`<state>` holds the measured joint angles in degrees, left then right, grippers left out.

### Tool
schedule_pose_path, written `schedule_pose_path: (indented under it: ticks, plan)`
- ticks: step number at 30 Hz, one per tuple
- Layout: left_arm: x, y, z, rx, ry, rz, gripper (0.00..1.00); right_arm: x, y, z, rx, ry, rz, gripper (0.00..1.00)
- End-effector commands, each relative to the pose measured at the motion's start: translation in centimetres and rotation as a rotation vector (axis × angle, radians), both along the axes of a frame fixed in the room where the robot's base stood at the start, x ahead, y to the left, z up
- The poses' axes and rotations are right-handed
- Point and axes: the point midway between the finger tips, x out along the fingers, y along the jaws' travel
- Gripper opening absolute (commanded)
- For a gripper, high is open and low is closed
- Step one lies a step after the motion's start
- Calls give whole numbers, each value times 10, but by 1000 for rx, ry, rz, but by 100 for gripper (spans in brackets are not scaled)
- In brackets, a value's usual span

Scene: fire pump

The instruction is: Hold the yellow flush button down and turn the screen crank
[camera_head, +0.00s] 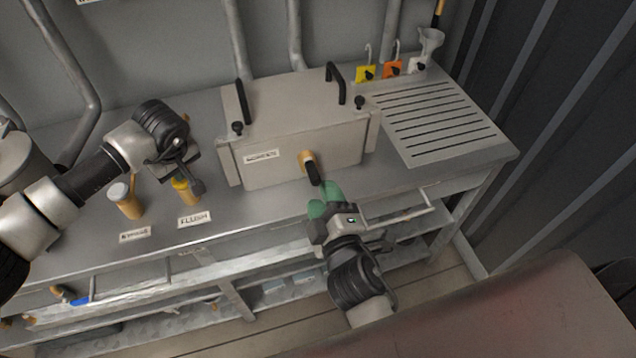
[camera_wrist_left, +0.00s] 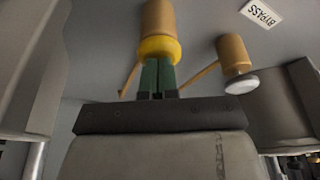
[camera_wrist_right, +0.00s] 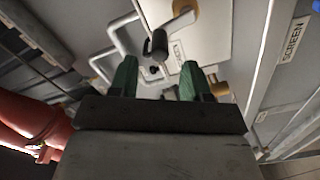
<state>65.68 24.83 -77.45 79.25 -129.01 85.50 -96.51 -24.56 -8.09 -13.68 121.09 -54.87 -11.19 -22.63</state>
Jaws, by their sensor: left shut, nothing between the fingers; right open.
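The flush button (camera_head: 184,190) is a brass-coloured post with a yellow collar, standing behind the FLUSH label (camera_head: 194,219). My left gripper (camera_head: 190,180) is shut and empty right at it. In the left wrist view its green fingertips (camera_wrist_left: 158,76) meet the yellow collar (camera_wrist_left: 158,48); whether the button is pressed in I cannot tell. The screen crank (camera_head: 309,165) has a brass hub and black handle on the grey box front. My right gripper (camera_head: 325,200) is open just in front of the handle. In the right wrist view the black handle (camera_wrist_right: 157,44) lies beyond the gap between the fingertips (camera_wrist_right: 158,78).
A second brass post with a white cap (camera_head: 125,198) stands left of the flush button by another label. The grey box (camera_head: 300,125) has black handles on top. A slotted drainboard (camera_head: 435,120) is at right, with coloured tags (camera_head: 392,69) behind. A rail runs along the bench front.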

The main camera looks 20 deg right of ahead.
Motion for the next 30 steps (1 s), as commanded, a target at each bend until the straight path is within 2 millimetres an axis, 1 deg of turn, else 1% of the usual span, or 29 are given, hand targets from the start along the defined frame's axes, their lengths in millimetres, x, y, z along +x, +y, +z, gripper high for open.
schedule_pose_path:
  ticks: [3, 14, 17, 30]
  plan:
    - [-1, 0, -2, 1, 4, 0, 0, -6, 0, 0, -1, 0, -1, 48]
    - [-1, 0, -1, 2, 3, 0, 0, -7, 0, 1, -2, -1, 0, 48]
    - [-1, 0, 4, 1, 3, 0, 0, -7, 0, 4, -2, -1, 0, 48]
    - [0, 0, 40, 1, 1, -1, 0, -7, 0, 21, -2, -1, 0, 48]
